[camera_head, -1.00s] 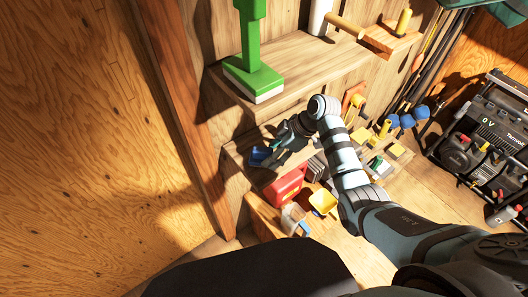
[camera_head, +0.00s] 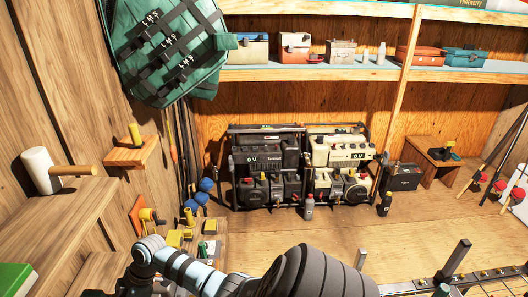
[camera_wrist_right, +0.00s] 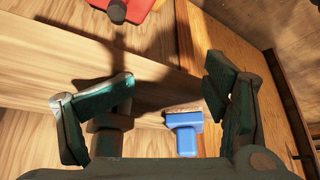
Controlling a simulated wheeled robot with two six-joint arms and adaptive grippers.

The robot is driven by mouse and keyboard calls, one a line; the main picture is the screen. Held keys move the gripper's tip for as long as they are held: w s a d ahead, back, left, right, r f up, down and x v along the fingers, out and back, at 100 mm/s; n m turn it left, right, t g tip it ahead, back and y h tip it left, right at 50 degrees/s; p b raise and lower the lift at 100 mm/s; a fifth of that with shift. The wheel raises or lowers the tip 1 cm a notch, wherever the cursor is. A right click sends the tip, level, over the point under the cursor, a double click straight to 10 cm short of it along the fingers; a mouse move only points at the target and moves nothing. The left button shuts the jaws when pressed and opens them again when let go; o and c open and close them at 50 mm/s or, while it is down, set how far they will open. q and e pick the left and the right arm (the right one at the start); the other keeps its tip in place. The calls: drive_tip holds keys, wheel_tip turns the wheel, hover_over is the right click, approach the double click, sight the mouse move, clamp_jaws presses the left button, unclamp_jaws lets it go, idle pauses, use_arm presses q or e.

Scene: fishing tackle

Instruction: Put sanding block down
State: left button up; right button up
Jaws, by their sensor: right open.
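The sanding block (camera_wrist_right: 184,130), a blue piece with a tan strip along one edge, rests on a wooden surface in the right wrist view, close to the surface's edge. My right gripper (camera_wrist_right: 170,88) is open, its green-padded fingers spread apart. The block lies between the fingers as seen in that view, nearer the right one, and neither finger visibly touches it. In the head view my right arm reaches to the lower left, and its gripper is mostly cut off by the bottom edge. The block cannot be made out there. My left gripper is not in view.
A red object (camera_wrist_right: 125,8) lies at the top of the wrist view. In the head view, a white-headed mallet (camera_head: 42,170) rests on a wooden shelf at left. A green bag (camera_head: 165,50) hangs above. Battery racks (camera_head: 300,165) stand behind open wooden floor.

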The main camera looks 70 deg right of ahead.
drive_tip(key=s+d+f+m+g+h, duration=0.1)
drive_tip(key=s+d+f+m+h, duration=0.15)
drive_tip(key=s+f, duration=0.65)
drive_tip(key=s+d+f+m+g+h, duration=0.1)
drive_tip(key=s+f+m, duration=0.3)
drive_tip(key=s+f, duration=0.55)
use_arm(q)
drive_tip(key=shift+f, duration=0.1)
use_arm(e)
drive_tip(key=s+f+m, duration=0.1)
drive_tip(key=s+f, duration=0.3)
drive_tip(key=s, duration=0.4)
drive_tip(key=s+a+f+m+h, duration=0.1)
drive_tip(key=s+f, duration=0.3)
drive_tip(key=s, duration=0.4)
drive_tip(key=s+f+m+h, duration=0.1)
drive_tip(key=s+f, duration=0.3)
drive_tip(key=s, duration=0.4)
drive_tip(key=shift+a+f+m, duration=0.35)
drive_tip(key=shift+a+f, duration=0.05)
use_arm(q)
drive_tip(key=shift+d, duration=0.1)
use_arm(e)
drive_tip(key=shift+w+d, duration=0.1)
drive_tip(key=shift+w, duration=0.05)
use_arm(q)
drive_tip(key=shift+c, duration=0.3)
use_arm(e)
drive_tip(key=shift+c, duration=0.5)
